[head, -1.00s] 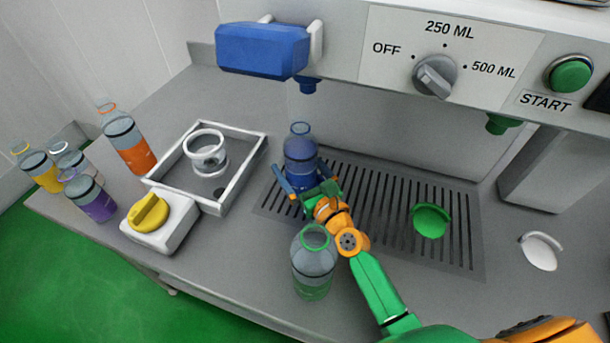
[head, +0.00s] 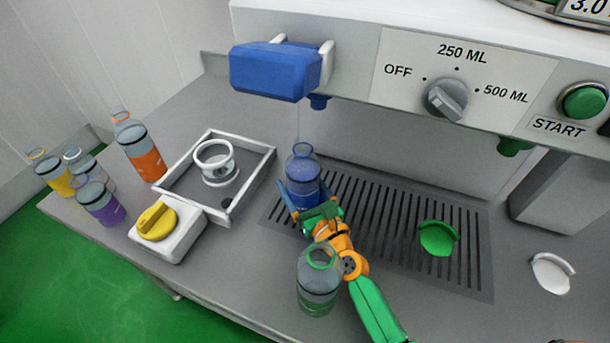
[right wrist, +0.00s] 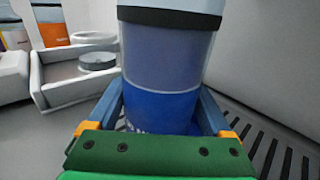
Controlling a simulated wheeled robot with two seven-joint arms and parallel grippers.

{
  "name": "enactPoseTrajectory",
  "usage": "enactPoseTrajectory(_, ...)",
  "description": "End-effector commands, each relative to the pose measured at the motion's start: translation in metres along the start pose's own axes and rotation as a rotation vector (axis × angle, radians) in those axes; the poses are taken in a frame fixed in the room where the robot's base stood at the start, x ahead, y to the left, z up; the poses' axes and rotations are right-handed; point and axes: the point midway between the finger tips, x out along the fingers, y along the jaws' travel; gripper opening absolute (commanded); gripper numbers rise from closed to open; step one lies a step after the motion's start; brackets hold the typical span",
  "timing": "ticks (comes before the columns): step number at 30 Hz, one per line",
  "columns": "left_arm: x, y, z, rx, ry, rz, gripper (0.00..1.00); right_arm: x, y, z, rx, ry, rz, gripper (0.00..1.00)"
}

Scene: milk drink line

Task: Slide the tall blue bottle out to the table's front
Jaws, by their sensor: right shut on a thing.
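The tall blue bottle (head: 303,172) stands upright at the left end of the slotted drip grate (head: 470,272), below the blue nozzle. My right gripper (head: 306,196) is shut on the bottle's lower part, one finger on each side. In the right wrist view the blue bottle (right wrist: 165,70) fills the middle between the blue fingers (right wrist: 165,118); its top is cut off. My left gripper is not in view.
A clear bottle with a green rim (head: 318,283) stands close in front, beside my right arm. A white-rimmed tray (head: 262,160) and a box with a yellow knob (head: 158,222) lie left. Several coloured bottles (head: 140,150) stand at the far left. A green cap (head: 437,237) rests on the grate.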

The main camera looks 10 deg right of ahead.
Motion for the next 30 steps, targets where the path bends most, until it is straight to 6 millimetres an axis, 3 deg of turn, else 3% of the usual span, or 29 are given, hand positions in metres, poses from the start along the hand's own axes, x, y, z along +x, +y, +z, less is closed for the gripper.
enactPoseTrajectory(5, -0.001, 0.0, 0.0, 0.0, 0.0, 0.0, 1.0, -0.003, 0.005, 0.0, -0.001, 0.0, 0.001, 0.0)
enactPoseTrajectory(21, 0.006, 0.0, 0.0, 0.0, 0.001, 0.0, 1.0, 0.01, -0.019, 0.0, -0.002, -0.001, 0.0, 0.0)
enactPoseTrajectory(28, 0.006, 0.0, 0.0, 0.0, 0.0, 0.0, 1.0, 0.011, -0.021, 0.0, -0.001, -0.001, 0.0, 0.0)
enactPoseTrajectory(29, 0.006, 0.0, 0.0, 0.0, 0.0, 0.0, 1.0, 0.011, -0.021, 0.001, -0.001, -0.001, 0.0, 0.89)
enactPoseTrajectory(30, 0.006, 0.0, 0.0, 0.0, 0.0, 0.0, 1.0, 0.011, -0.021, 0.001, -0.001, -0.001, 0.0, 1.0)
